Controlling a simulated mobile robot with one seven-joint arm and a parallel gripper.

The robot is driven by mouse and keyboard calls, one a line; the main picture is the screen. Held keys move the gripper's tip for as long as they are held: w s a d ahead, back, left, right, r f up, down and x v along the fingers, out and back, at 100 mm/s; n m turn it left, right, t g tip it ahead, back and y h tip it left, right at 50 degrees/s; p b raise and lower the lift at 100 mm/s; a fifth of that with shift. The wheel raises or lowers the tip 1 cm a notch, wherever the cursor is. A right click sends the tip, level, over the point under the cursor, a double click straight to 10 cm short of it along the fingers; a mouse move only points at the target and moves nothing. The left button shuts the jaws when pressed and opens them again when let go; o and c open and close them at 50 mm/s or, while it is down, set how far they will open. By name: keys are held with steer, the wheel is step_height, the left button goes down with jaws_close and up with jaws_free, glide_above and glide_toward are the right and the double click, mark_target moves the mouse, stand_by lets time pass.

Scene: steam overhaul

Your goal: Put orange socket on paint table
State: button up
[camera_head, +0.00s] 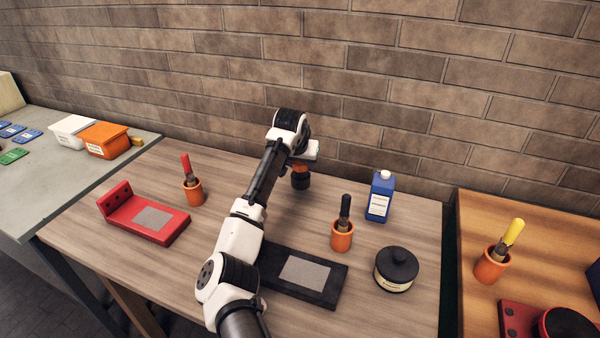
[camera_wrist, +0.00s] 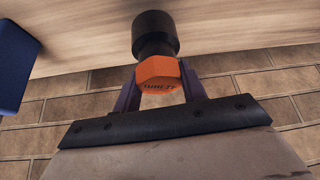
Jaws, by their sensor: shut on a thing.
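The orange socket (camera_wrist: 160,74) is a hexagonal orange piece with dark markings, joined to a black cylinder (camera_wrist: 155,34). My gripper (camera_wrist: 160,85) is shut on its orange part, one finger on each side, in the wrist view. In the head view the socket (camera_head: 300,178) hangs below my gripper (camera_head: 300,166) near the back of the middle wooden table (camera_head: 200,255). I cannot tell whether its black end touches the tabletop. No label shows which table is the paint table; the middle one carries brush pots and a blue bottle.
Around my arm are a red block (camera_head: 145,215), a brush pot (camera_head: 193,190), a black block (camera_head: 318,290), another brush pot (camera_head: 342,236), a blue bottle (camera_head: 380,197) and a black tin (camera_head: 396,270). A brick wall (camera_head: 390,90) stands close behind. Bins (camera_head: 105,140) sit on the left table.

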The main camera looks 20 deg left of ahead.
mark_target(299, 170)
steer(key=shift+f+p, duration=0.5)
steer(key=shift+f, duration=1.65)
steer(key=o, duration=1.3)
steer(key=shift+f, duration=0.1)
steer(key=shift+o, duration=0.2)
steer(key=b+v, duration=0.3)
steer(key=v, duration=0.9)
